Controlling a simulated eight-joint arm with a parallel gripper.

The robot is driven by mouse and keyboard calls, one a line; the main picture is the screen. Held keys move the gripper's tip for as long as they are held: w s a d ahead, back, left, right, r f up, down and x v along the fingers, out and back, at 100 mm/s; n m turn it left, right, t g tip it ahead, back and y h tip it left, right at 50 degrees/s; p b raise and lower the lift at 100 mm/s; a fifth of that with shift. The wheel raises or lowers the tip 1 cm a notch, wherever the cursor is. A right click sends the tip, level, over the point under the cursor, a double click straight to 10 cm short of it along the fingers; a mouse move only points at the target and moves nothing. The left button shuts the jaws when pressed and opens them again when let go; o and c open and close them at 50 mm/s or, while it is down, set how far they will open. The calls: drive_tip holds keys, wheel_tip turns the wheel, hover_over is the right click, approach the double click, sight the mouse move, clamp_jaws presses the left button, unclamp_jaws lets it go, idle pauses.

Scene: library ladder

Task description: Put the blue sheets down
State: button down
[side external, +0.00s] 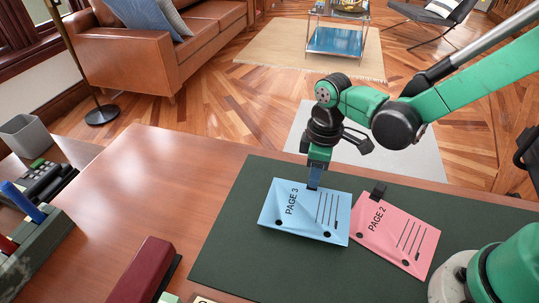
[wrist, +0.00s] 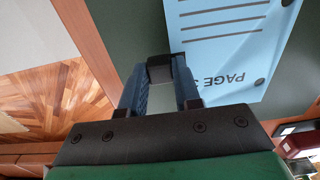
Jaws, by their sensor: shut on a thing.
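The blue sheets (side external: 303,211), marked PAGE 3, lie roughly flat over the dark green desk mat (side external: 215,262). I cannot tell whether they touch it or hover just above. They also show in the wrist view (wrist: 225,40), at the upper right. My gripper (side external: 314,180) is over their far edge, pointing down. Its fingers (wrist: 161,72) are shut on the black clip (wrist: 160,70) at that edge. The pink sheets (side external: 400,238), marked PAGE 2, are just right of the blue ones, with a black clip (side external: 379,190) at their far edge.
The wooden desk (side external: 150,190) is clear left of the mat. A dark red box-like thing (side external: 145,270) stands near the front. A pen holder (side external: 35,235) and a grey bin (side external: 24,136) are at the left. Open mat lies in front of the sheets.

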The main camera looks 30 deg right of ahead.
drive_tip(key=shift+f, duration=0.15)
drive_tip(key=shift+f, duration=0.25)
drive_tip(key=c, duration=0.6)
unclamp_jaws()
drive_tip(key=shift+r, duration=0.1)
wheel_tip(320, 180, up, 12)
drive_tip(key=r, duration=0.1)
drive_tip(key=shift+s+d+f+m+t, duration=0.1)
drive_tip(key=shift+s+d+m+t, duration=0.7)
drive_tip(key=shift+d+m+t, duration=0.55)
drive_tip(key=shift+s+d+f+m+t, duration=0.15)
drive_tip(key=shift+s+d+m+t, duration=0.8)
drive_tip(key=shift+m, duration=0.7)
drive_tip(key=shift+s+d+f+m+t, duration=0.1)
drive_tip(key=shift+s+d+m+t, duration=0.55)
drive_tip(key=shift+d+m+t, duration=0.7)
drive_tip(key=shift+d, duration=0.1)
